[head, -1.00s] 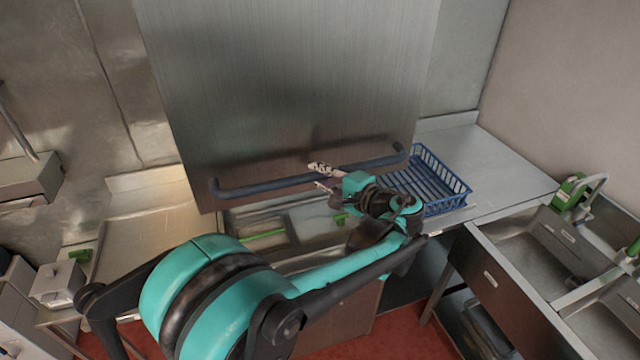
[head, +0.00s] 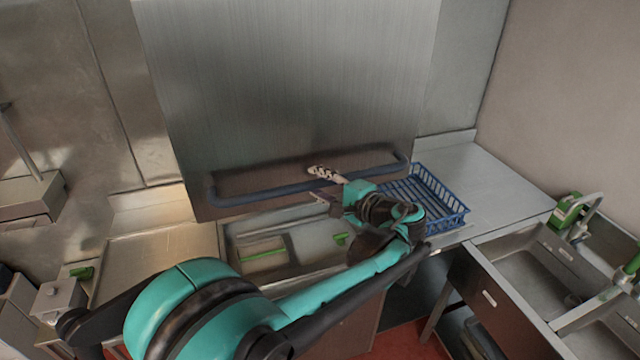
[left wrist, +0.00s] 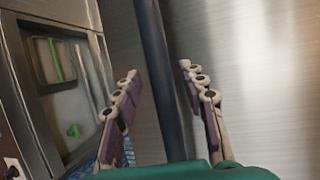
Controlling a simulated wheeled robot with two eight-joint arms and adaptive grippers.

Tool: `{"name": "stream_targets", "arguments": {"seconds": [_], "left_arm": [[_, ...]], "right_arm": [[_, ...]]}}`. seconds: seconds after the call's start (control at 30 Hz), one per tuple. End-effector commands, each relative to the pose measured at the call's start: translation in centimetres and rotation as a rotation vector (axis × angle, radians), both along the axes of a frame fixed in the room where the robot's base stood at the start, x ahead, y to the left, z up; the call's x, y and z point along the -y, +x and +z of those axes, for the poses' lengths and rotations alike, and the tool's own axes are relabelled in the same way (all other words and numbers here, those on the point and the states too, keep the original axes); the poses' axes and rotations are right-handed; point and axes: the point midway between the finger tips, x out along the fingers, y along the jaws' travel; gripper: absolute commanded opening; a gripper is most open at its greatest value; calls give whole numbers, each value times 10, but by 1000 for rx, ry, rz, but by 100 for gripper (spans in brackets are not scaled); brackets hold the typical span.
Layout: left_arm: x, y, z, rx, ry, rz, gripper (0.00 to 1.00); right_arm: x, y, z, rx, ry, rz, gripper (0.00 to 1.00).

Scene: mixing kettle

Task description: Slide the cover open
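The cover (head: 290,80) is a large brushed steel panel, raised above the counter, with a dark blue bar handle (head: 260,193) along its lower edge. My left gripper (head: 322,185) is at the middle of the handle. In the left wrist view the handle (left wrist: 158,80) runs between the two open fingers of my left gripper (left wrist: 160,82), with gaps showing on both sides. The fingers straddle the bar and are not closed on it. My right gripper is not in view.
Below the cover is a steel counter recess (head: 300,240) with green-handled items. A blue wire basket (head: 440,205) stands just right of my left gripper. A sink (head: 540,265) is at the right. A small box (head: 58,297) stands at the left.

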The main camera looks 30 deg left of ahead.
Motion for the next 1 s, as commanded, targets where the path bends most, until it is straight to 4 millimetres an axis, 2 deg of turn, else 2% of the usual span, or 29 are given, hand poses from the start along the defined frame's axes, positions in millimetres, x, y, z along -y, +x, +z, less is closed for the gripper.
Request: {"name": "stream_targets", "arguments": {"seconds": [0.27,0.37,0.7,0.83,1.0], "left_arm": [[6,-1,1,1,1,-2,41],[20,-5,4,0,0,-4,41],[88,-27,16,0,0,-4,41],[104,-32,20,0,0,-3,41],[113,-35,21,0,0,-1,41]], "right_arm": [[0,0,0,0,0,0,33],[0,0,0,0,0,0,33],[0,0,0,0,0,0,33],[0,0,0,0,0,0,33],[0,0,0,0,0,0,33]]}}
